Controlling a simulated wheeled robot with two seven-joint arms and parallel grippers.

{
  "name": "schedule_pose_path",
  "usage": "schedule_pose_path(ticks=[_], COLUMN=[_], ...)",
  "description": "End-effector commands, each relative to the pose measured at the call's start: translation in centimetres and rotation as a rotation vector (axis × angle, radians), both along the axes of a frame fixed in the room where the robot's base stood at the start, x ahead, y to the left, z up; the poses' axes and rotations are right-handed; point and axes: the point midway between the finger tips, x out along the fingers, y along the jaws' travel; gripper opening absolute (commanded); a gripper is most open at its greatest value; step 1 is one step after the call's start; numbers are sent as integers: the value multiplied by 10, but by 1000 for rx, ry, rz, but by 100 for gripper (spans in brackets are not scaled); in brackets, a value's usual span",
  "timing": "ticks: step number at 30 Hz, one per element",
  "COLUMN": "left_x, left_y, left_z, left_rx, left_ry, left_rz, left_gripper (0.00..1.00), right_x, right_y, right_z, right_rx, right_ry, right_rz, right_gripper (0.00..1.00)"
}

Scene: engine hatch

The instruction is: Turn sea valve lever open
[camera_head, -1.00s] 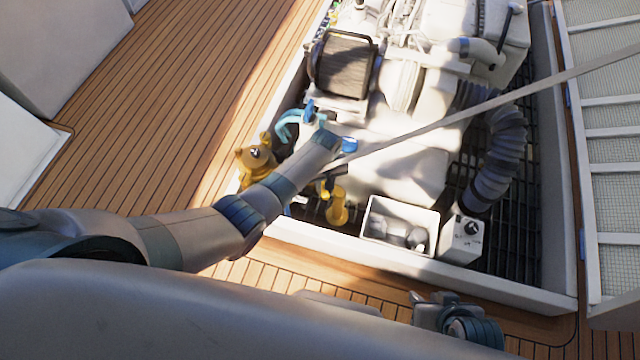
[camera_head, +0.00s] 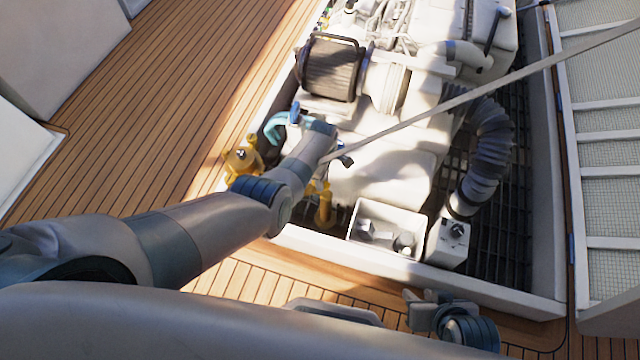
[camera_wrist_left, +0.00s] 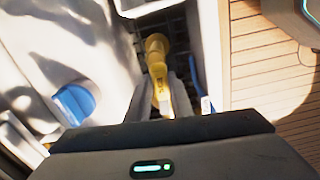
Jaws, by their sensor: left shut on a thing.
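A yellow valve (camera_head: 325,207) stands upright in the hatch, left of the white bin. In the left wrist view the yellow valve body (camera_wrist_left: 157,47) is ahead of my left gripper (camera_wrist_left: 164,97). Its yellow lever (camera_wrist_left: 163,88) runs back between the two grey fingers, and the gripper is shut on it. In the head view my left arm crosses over from the left and its forearm and wrist hide the fingers and most of the lever. My right gripper (camera_head: 418,306) is low in the head view, over the deck, away from the valve; its jaw opening is unclear.
A white bin (camera_head: 374,256) and a grey switch box (camera_head: 447,244) stand right of the valve. Another yellow fitting (camera_head: 243,160) is to the left. The white engine (camera_head: 385,175) lies beyond. A diagonal strut (camera_head: 480,93) crosses over the hatch.

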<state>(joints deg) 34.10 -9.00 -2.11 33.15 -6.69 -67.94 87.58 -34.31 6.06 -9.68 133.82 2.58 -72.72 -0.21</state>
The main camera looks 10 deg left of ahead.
Motion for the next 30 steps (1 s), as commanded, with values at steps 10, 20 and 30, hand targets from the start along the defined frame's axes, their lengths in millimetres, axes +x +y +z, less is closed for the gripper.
schedule_pose_path(ticks=[10,20,30], left_x=[8,8,8], left_y=[0,0,0], left_z=[0,1,0], left_rx=[1,2,1], left_ry=[-2,-2,-1], left_rz=[115,124,122], left_gripper=[0,0,39], right_x=[-2,1,2], right_y=[10,8,8], right_z=[2,1,1], right_rx=[26,23,21], right_ry=[-32,-37,-35], right_rz=[10,10,9], right_gripper=[31,31,31])
